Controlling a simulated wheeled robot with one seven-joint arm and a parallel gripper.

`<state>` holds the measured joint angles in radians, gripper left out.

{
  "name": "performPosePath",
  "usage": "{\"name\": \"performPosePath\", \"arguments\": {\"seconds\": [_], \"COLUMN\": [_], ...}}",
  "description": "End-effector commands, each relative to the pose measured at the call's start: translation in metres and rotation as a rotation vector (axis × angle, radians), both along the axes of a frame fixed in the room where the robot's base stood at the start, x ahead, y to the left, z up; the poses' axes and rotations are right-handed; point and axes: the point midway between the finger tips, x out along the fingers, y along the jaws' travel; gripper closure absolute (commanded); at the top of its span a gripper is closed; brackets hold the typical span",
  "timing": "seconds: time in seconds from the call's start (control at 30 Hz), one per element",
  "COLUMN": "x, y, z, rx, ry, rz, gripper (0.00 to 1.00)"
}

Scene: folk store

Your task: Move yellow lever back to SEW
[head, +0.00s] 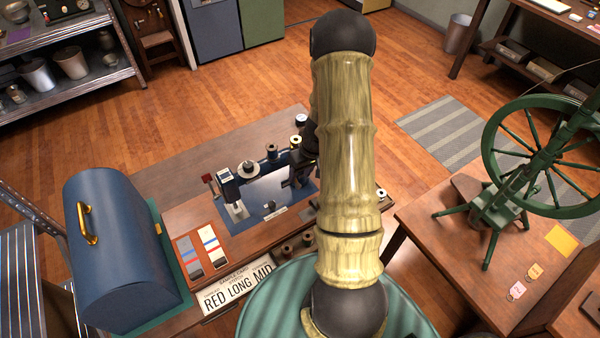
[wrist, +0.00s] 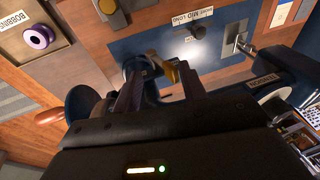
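The sewing machine's blue bed (head: 240,218) sits in the wooden table. My gripper (wrist: 160,82) shows in the wrist view with its two dark fingers spread apart. In the head view my arm covers most of it. A small yellow piece (wrist: 173,70), which looks like the yellow lever, shows between the fingers, close to the right one. I cannot tell whether they touch. A dark round part (wrist: 136,64) is behind the left finger. No SEW mark is readable.
A purple bobbin (wrist: 39,36) sits at the left of the wrist view. A blue case (head: 110,250) stands left of the machine. A sample card (head: 238,288) lies in front. A green spinning wheel (head: 490,205) stands right.

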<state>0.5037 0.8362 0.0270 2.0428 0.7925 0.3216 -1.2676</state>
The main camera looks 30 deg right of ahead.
Motion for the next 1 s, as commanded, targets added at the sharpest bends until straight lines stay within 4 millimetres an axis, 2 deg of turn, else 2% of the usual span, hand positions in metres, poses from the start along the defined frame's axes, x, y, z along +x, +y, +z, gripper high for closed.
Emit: {"name": "performPosePath", "arguments": {"seconds": [1.0], "x": [0.001], "y": [-0.021], "z": [-0.004], "rx": [0.000], "ry": [0.000], "rz": [-0.001], "gripper": [0.58]}}
